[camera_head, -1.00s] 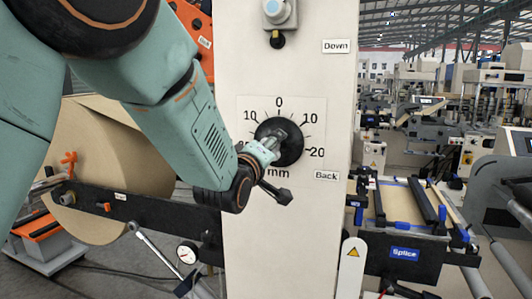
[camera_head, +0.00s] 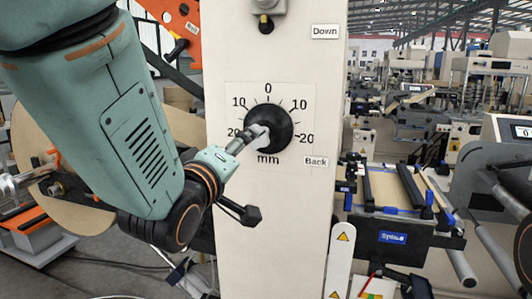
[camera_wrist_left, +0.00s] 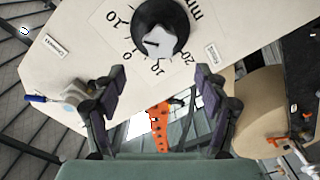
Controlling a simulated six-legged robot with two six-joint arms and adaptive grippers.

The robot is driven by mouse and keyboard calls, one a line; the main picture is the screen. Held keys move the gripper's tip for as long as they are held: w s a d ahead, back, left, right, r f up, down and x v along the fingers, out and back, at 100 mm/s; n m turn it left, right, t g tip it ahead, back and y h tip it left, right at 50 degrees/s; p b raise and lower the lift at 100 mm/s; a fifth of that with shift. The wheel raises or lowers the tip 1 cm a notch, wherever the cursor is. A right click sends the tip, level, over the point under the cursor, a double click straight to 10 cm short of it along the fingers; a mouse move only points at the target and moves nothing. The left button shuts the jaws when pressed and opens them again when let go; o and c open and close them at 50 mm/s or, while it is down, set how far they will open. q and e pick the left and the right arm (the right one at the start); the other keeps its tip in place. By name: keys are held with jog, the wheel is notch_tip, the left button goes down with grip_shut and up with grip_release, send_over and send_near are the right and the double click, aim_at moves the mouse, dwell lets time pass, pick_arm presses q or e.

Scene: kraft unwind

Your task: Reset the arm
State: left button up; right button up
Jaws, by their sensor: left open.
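The black round dial (camera_head: 269,130) is on a white upright panel (camera_head: 265,210), over a printed scale marked 0, 10, 20 and mm. The dial also shows at the top of the left wrist view (camera_wrist_left: 141,15), with a pale grip across its face. Which mark the grip points at is hard to tell. My left gripper (camera_head: 243,143) is just in front of the dial's lower left. In the left wrist view its two fingers stand wide apart (camera_wrist_left: 160,85), with nothing between them and the dial beyond the tips. My right gripper is not in view.
A large brown roll (camera_head: 45,150) stands at left behind my arm. A splice table (camera_head: 392,237) is at right.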

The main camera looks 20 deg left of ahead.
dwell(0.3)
pick_arm(q)
jog(key=s+a+f+m+g+b, duration=0.1)
jog(key=s+f+m+g+b, duration=0.2)
jog(key=f, duration=1)
jog(key=s+a+f+m+g+b, duration=0.1)
jog(key=s+f+m+g+b, duration=0.25)
jog(key=f, duration=0.85)
jog(key=s+f+m+g+b, duration=0.2)
jog(key=f+m+g, duration=0.1)
jog(key=f, duration=1)
jog(key=s+a+f+g+b, duration=0.1)
jog(key=s+f+g+b, duration=0.7)
jog(key=s+f, duration=1.9)
notch_tip(320, 180, down, 3)
jog(key=b, duration=0.2)
jog(key=shift+s+f+m+y+b, duration=0.2)
jog(key=shift+s+m+y+b, duration=0.1)
jog(key=shift+s+m+b, duration=0.1)
jog(key=shift+a+g, duration=0.15)
jog(key=shift+g, duration=0.1)
jog(key=shift+c, duration=0.3)
